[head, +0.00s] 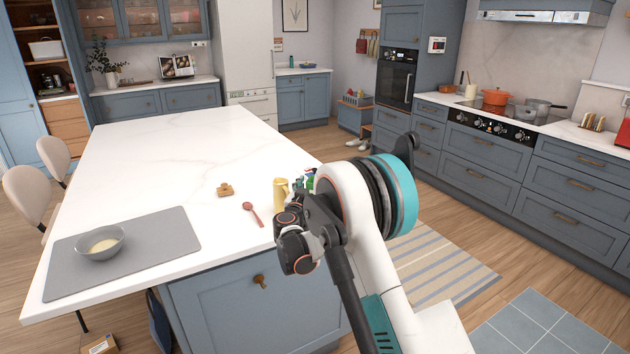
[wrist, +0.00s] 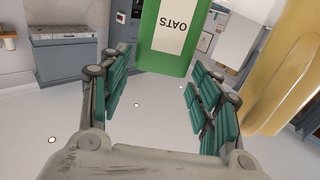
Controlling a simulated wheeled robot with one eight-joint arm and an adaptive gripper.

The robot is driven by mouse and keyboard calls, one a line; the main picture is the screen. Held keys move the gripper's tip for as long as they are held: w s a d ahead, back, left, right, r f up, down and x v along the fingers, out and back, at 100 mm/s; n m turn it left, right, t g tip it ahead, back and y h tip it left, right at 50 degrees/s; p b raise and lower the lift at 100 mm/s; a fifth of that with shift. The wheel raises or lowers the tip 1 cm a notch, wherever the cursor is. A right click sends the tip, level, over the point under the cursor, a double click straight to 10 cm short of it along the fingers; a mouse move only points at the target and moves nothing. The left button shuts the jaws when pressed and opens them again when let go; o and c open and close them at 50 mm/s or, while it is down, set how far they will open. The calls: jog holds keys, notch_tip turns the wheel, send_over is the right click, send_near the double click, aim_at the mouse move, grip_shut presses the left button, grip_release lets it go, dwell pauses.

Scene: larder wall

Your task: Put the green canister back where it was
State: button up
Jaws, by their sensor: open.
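The green canister (wrist: 172,38) with a white OATS label appears upside down at the top of the wrist view. It is just ahead of my gripper (wrist: 160,64), whose two fingers with green pads stand wide apart and hold nothing. I cannot tell whether the canister reaches in between the fingertips. In the head view my arm hides most of that spot, and only small bits of green show beside it on the white island.
A tall yellow item (wrist: 284,82) is close on the right in the wrist view; it stands on the island (head: 150,160) in the head view (head: 280,194). A red spoon (head: 252,213), a small wooden item (head: 225,190) and a bowl (head: 101,243) on a grey mat (head: 165,237) lie left.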

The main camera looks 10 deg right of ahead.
jog(key=p+v, duration=0.1)
jog(key=v, duration=0.6)
jog(key=s+d+r+g+y, duration=0.1)
jog(key=s+d+r+g, duration=0.2)
jog(key=s, duration=0.4)
jog(key=s+d+r+n+g, duration=0.1)
jog(key=s+d+r, duration=0.35)
jog(key=s, duration=0.25)
jog(key=s+d+r+g+y, duration=0.1)
jog(key=s+d+r+g, duration=0.15)
jog(key=s+r, duration=0.3)
jog(key=s+a+f+n+g+y, duration=0.1)
jog(key=s+a+f+n+y, duration=0.1)
jog(key=s, duration=1.3)
jog(key=s+a+f+n+g+y, duration=0.1)
jog(key=s+a+f+n+y, duration=0.1)
jog(key=s, duration=1.3)
jog(key=shift+s+a+f+y, duration=0.25)
jog(key=shift+f+y, duration=0.4)
jog(key=shift+y, duration=0.45)
